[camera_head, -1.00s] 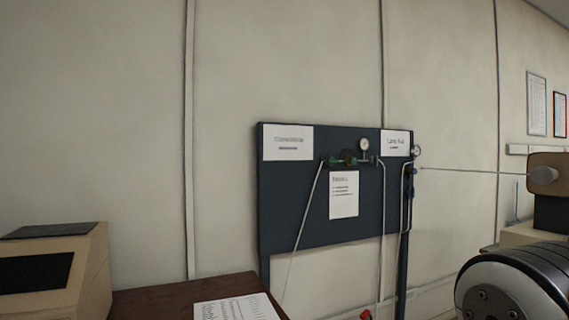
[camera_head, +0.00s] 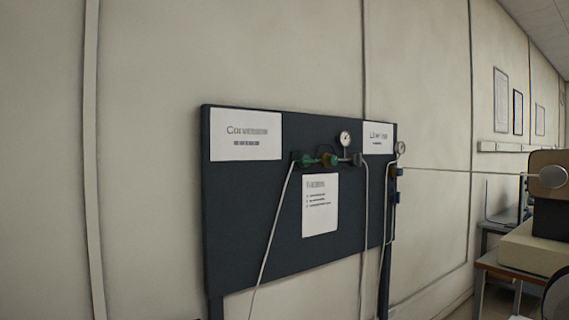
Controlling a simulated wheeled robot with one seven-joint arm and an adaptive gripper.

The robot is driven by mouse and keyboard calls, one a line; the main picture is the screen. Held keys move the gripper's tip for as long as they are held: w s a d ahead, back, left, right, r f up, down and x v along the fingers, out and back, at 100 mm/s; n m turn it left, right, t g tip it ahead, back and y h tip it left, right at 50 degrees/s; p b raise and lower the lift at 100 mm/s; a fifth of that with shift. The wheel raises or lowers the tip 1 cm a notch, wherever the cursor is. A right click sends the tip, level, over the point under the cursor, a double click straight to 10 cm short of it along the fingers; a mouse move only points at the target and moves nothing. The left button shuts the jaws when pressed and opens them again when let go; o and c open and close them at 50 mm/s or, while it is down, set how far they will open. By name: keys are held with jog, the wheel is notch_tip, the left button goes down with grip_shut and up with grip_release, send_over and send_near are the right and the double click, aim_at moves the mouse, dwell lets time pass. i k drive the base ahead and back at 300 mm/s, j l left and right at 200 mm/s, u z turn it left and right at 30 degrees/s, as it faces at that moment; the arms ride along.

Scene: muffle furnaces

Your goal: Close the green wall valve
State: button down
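The green wall valve (camera_head: 308,160) is mounted on a dark blue panel (camera_head: 250,220) on the wall, in the middle of the head view. It is small at this distance, and I cannot tell its handle's position. A thin pale tube (camera_head: 274,232) runs down from the valve's left end. My gripper is not in view.
A second gauge (camera_head: 400,148) and blue fittings (camera_head: 396,172) sit at the panel's right edge. At far right, a beige and black instrument (camera_head: 545,250) stands on a table with a reddish-brown edge (camera_head: 505,270). The wall left of the panel is bare.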

aim_at(305, 161)
jog(key=i+l, duration=0.15)
jog(key=i+l+u, duration=0.1)
jog(key=l, duration=0.5)
jog(key=i+l, duration=0.15)
jog(key=l, duration=0.45)
jog(key=i+l+u, duration=0.15)
jog(key=l, duration=0.45)
